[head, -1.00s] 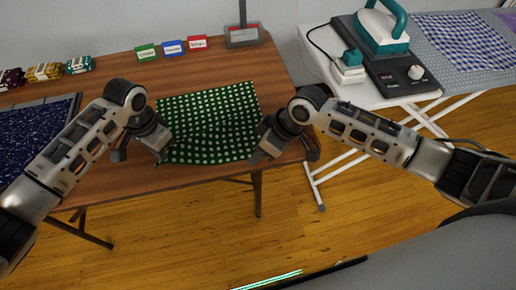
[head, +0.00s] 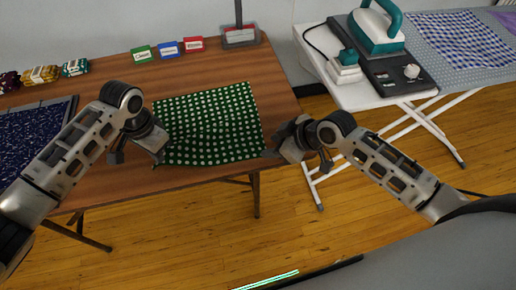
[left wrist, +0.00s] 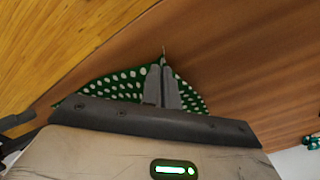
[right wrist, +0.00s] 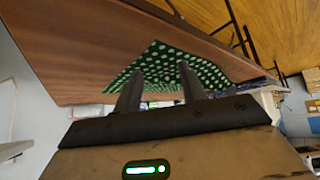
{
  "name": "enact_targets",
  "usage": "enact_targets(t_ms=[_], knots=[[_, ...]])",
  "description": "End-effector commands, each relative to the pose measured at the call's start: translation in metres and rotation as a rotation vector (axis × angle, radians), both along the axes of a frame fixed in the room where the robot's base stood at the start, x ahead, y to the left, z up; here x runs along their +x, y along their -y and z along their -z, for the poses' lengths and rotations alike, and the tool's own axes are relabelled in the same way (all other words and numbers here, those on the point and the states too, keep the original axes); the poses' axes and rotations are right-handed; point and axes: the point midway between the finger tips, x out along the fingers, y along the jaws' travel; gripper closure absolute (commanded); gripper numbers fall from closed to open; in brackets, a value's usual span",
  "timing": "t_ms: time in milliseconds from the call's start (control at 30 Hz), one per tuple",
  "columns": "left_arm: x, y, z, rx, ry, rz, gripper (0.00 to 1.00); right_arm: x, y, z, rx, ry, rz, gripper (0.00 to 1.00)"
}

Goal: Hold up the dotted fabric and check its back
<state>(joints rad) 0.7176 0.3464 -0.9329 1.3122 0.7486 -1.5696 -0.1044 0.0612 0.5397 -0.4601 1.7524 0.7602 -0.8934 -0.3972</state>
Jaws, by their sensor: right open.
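The dotted fabric (head: 210,120), green with white dots, lies spread on the brown table with its near side at the table's front edge and slight ripples. It also shows in the left wrist view (left wrist: 110,87) and the right wrist view (right wrist: 160,66). My left gripper (head: 162,158) is at the fabric's near left corner; its fingers (left wrist: 163,70) are together with the fabric's corner at them. My right gripper (head: 271,153) is just right of the near right corner. Its fingers (right wrist: 158,82) are apart, with fabric seen beyond and between them. The fabric's underside is hidden.
Dark blue speckled fabric (head: 30,138) lies on the left of the table (head: 110,65). Yarn bundles (head: 40,75), small labelled boxes (head: 168,48) and a sign stand (head: 240,36) are at the back. An ironing board (head: 440,70) with an iron (head: 376,28) stands right.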

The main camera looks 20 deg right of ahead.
Motion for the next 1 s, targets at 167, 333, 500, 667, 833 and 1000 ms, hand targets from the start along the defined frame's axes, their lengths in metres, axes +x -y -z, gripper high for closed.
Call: enact_targets(t_ms=[167,333,500,667,833,1000], knots=[[0.0,0.0,0.0,0.0,0.0,0.0,1.0,0.011,-0.011,0.018,0.001,-0.001,-0.001,0.59],[0.0,0.0,0.0,0.0,0.0,0.0,1.0,0.017,-0.017,0.028,-0.001,-0.001,0.0,0.59],[0.0,0.0,0.0,0.0,0.0,0.0,1.0,0.019,-0.02,0.032,-0.001,-0.001,-0.001,0.59],[0.0,0.0,0.0,0.0,0.0,0.0,1.0,0.019,-0.02,0.032,-0.001,-0.001,-0.001,0.59],[0.0,0.0,0.0,0.0,0.0,0.0,1.0,0.019,-0.02,0.032,-0.001,-0.001,-0.001,0.59],[0.0,0.0,0.0,0.0,0.0,0.0,1.0,0.02,-0.021,0.035,0.0,-0.001,-0.001,0.67]])
